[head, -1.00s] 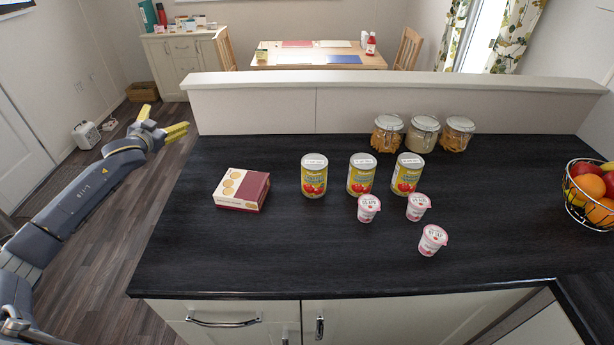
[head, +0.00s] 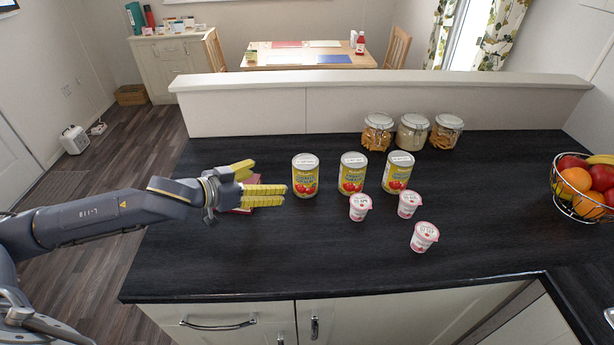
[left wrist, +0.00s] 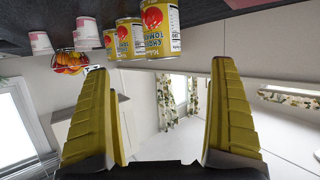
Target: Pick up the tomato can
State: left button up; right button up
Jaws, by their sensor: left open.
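Three yellow tomato cans stand upright in a row on the dark counter: the left can (head: 305,176), the middle can (head: 352,174) and the right can (head: 397,172). My left gripper (head: 264,180) is open and empty, just left of the left can, fingers pointing toward it. In the left wrist view the picture is upside down; the nearest can (left wrist: 160,30) hangs at the top, beyond and between the open fingers (left wrist: 160,110). The other two cans (left wrist: 129,38) line up behind it. My right gripper is in neither view.
A dark red box (head: 240,209) is mostly hidden behind my left gripper. Several yogurt cups, among them one in front (head: 424,237), stand before the cans. Glass jars (head: 412,133) stand behind, near the ledge (head: 400,90). A fruit bowl (head: 585,190) is at right. The counter's front left is clear.

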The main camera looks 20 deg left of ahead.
aim_at(296, 174)
pick_arm(q)
jog(key=x, duration=0.9)
jog(key=shift+w+d, duration=0.1)
jog(key=shift+w, duration=0.15)
jog(key=shift+x, duration=3.15)
jog(key=shift+f, duration=0.2)
jog(key=c, duration=1.5)
jog(key=shift+r, duration=0.1)
jog(key=shift+c, duration=0.8)
